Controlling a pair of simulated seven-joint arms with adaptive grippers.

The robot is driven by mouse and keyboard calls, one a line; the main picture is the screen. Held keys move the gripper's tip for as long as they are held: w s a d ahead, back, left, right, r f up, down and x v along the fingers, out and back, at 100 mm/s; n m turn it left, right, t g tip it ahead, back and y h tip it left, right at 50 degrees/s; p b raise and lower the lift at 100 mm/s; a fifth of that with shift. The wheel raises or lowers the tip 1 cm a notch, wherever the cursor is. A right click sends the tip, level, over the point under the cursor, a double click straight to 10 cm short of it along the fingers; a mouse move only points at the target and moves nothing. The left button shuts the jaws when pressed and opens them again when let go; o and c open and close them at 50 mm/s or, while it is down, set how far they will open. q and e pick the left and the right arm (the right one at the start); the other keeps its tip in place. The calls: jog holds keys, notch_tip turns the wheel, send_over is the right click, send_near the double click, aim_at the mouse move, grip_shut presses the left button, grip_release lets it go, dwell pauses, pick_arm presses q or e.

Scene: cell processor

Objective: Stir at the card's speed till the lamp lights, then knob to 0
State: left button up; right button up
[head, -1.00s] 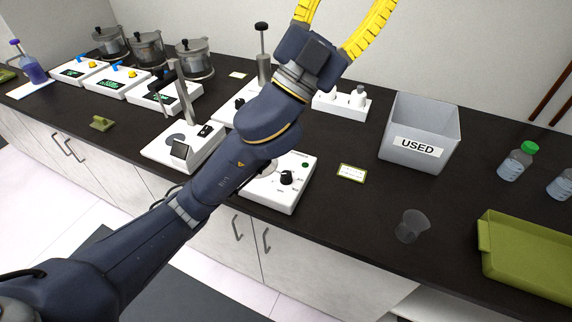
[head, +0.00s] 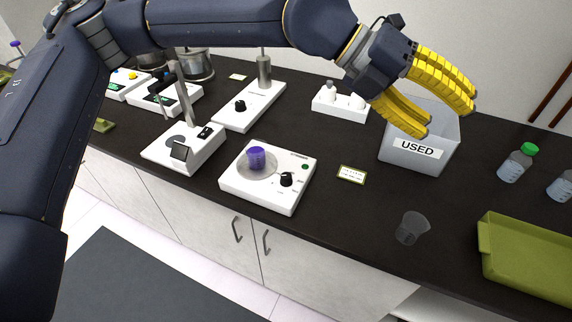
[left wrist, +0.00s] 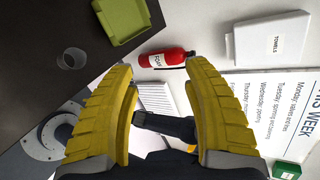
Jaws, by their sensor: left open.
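The white stirrer (head: 259,204) stands near the counter's front edge with a purple vessel (head: 256,158) on its round plate. Its black knob (head: 286,180) is at the front right; I cannot read its setting. A small dark green lamp (head: 305,167) sits behind the knob and does not look lit. The card (head: 351,174) lies flat right of the stirrer, its print too small to read. My right gripper is out of view.
The grey USED bin (head: 440,153) is close to my left gripper. A clear cup (head: 412,228), a green tray (head: 530,250) and bottles (head: 516,163) stand at the right. A scale-like device (head: 185,150) is left of the stirrer. Counter around the card is clear.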

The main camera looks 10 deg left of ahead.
pick_arm(q)
jog(key=w+a+f+n+t+y, duration=0.2)
jog(key=w+a+f+n+y, duration=0.15)
jog(key=w+a+f, duration=0.3)
jog(key=n+y, duration=0.7)
jog(key=y, duration=0.2)
send_over(286, 174)
notch_tip(286, 174, down, 8)
notch_tip(286, 174, down, 17)
jog(key=shift+f, duration=0.1)
jog(key=shift+c, duration=0.3)
grip_shut()
